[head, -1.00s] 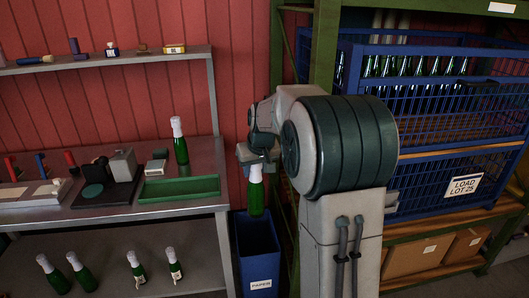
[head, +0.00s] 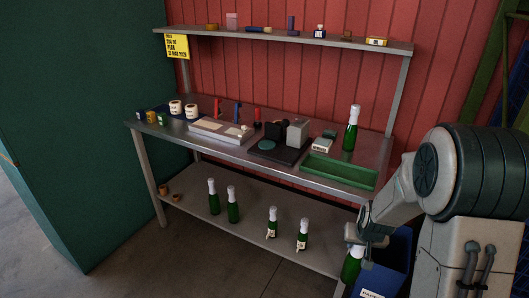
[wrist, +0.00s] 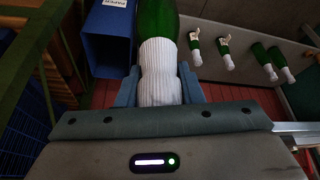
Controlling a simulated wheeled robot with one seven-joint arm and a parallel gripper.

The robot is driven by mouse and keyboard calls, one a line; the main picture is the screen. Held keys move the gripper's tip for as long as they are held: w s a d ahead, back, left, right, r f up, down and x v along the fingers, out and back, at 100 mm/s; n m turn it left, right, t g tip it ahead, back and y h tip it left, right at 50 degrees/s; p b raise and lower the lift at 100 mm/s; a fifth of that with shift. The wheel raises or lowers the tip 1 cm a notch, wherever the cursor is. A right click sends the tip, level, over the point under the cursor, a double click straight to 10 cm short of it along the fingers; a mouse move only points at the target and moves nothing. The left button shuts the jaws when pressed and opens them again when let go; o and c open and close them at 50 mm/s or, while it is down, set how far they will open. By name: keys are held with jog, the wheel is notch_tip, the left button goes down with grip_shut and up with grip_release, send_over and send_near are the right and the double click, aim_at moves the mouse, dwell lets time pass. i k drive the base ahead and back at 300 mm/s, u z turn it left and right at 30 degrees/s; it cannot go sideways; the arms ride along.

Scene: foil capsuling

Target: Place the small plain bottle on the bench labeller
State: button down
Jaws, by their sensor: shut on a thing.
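My gripper (head: 368,238) is shut on the white foil neck of a green bottle (head: 352,266), to the right of the bench's lower shelf and by the blue bin. In the wrist view the bottle (wrist: 157,18) sits between the two fingers (wrist: 158,88); its visible green side shows no label, and its far end is cut off. The bench labeller appears to be the black-based device (head: 262,152) with a grey block (head: 297,132) and a round green pad, on the bench top. It stands left of the green tray, well apart from my gripper, with no bottle on it.
A green tray (head: 338,172) lies at the bench's right front, with a tall foil-topped bottle (head: 351,130) behind it. Several bottles (head: 233,208) stand on the lower shelf. The blue bin (head: 392,262) is below my gripper. An upper shelf (head: 290,37) overhangs the bench's back.

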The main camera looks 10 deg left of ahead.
aim_at(267, 144)
jog(key=u, duration=0.5)
jog(key=k, duration=0.55)
jog(key=u, duration=0.85)
jog(key=i, duration=1.55)
jog(key=z, duration=0.6)
